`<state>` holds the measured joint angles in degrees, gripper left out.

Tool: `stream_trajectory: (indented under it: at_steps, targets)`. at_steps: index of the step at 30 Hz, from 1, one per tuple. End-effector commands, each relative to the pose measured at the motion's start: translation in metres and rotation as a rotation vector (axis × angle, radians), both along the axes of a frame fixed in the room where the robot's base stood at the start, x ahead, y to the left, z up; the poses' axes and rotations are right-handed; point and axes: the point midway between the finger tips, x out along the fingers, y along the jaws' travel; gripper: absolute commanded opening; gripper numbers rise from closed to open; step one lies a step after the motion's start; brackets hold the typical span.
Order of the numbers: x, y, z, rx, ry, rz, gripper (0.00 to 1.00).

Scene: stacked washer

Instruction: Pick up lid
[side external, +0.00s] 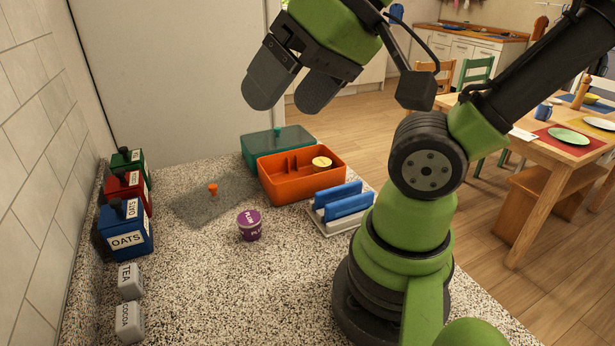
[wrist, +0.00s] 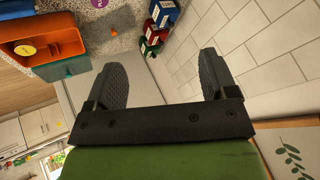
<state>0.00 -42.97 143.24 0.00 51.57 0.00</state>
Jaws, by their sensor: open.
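A flat, dark, see-through-looking lid (side external: 235,196) with an orange knob (side external: 213,189) lies on the speckled counter, left of an open orange box (side external: 300,186). The lid also shows near the top of the wrist view (wrist: 122,20). The orange box has dividers and holds a round yellow-topped tub (side external: 321,163). A teal box (side external: 285,143) with a teal top and knob stands behind it. My gripper (side external: 290,92) is open and empty, high above the counter. It also shows in the wrist view (wrist: 163,75), apart from everything.
A purple plum tub (side external: 249,225) stands in front of the lid. A white rack with blue upright pieces (side external: 343,203) stands right of it. Blue (side external: 125,228), red and green canisters and grey tea and cocoa tins (side external: 131,281) line the tiled left wall. The front counter is clear.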

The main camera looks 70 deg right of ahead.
Motion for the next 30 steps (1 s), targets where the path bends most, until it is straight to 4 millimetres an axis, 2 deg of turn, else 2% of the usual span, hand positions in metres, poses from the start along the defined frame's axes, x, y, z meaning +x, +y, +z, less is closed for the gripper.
stream_trajectory:
  at_steps: [3,6,7,17,20,23,26,30]
  targets:
    - [0.0,0.0,0.0,0.0,0.0,0.0,0.79]
    - [0.0,0.0,0.0,0.0,0.0,0.0,0.56]
    - [0.0,0.0,0.0,0.0,0.0,0.0,0.52]
    - [0.005,-0.001,0.001,0.001,0.013,-0.016,0.52]
    - [0.019,-0.007,0.004,0.001,0.055,-0.068,0.52]
    - [0.046,-0.016,0.006,-0.001,0.12,-0.158,0.52]
    - [0.079,-0.028,0.003,-0.007,0.187,-0.271,0.52]
    - [0.126,-0.046,-0.012,-0.024,0.263,-0.43,0.52]
